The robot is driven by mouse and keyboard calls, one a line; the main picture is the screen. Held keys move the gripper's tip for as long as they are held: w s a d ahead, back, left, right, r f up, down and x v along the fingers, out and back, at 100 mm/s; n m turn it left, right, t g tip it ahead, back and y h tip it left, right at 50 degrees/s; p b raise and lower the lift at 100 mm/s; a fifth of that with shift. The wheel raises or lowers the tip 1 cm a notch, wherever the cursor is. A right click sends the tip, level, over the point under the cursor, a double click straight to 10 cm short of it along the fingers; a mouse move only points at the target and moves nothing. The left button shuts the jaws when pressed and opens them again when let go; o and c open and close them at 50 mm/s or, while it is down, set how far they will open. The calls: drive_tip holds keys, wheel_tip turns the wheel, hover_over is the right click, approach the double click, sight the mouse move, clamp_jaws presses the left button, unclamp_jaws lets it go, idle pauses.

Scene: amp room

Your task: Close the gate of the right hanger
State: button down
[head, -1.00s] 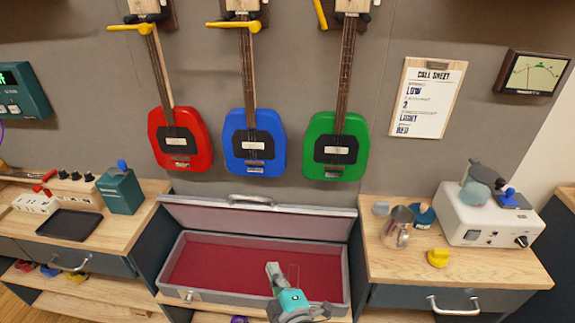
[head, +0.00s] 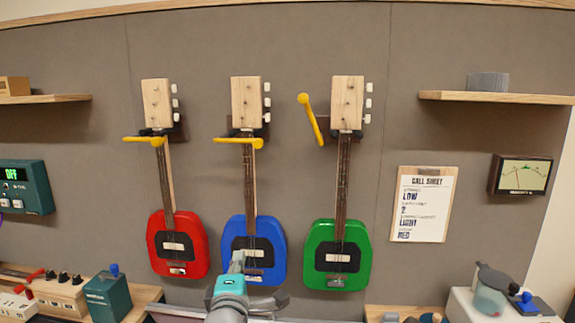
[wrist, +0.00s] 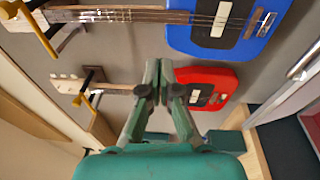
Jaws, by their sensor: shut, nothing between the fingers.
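Three guitars hang on the wall in the head view: red (head: 178,246), blue (head: 252,250) and green (head: 338,254). The green one hangs on the right hanger (head: 320,130). That hanger's yellow gate (head: 311,119) is swung up, tilted steeply with its knob at the top left. The left gate (head: 145,140) and middle gate (head: 239,141) lie level across the necks. My gripper (head: 237,262) is in front of the blue guitar's body, well below the gates. In the wrist view my gripper (wrist: 159,65) has its fingers together and empty, with the blue and red guitars beyond.
A call sheet (head: 423,205) and a meter (head: 520,175) are on the wall at right. Shelves stick out at the upper left (head: 45,99) and upper right (head: 495,97). Equipment stands on the benches below. The wall between the green guitar and the call sheet is clear.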

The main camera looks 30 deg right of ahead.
drive_tip(key=s+d+r+m+g+h, duration=0.1)
drive_tip(key=r+g+h, duration=0.1)
drive_tip(key=r, duration=1.4)
drive_tip(key=s+d+r+m+g+h, duration=0.1)
drive_tip(key=s+r+m+g+h, duration=0.1)
drive_tip(key=r, duration=1.4)
drive_tip(key=shift+s+r+g+h, duration=0.2)
drive_tip(key=shift+s+g+h, duration=0.1)
drive_tip(key=shift+h, duration=0.6)
drive_tip(key=shift+w+d, duration=0.1)
drive_tip(key=shift+w, duration=0.05)
drive_tip(key=w+d+r, duration=0.1)
drive_tip(key=w+d, duration=0.3)
drive_tip(key=d, duration=0.6)
drive_tip(key=shift+w+d, duration=0.2)
drive_tip(key=shift+r, duration=0.1)
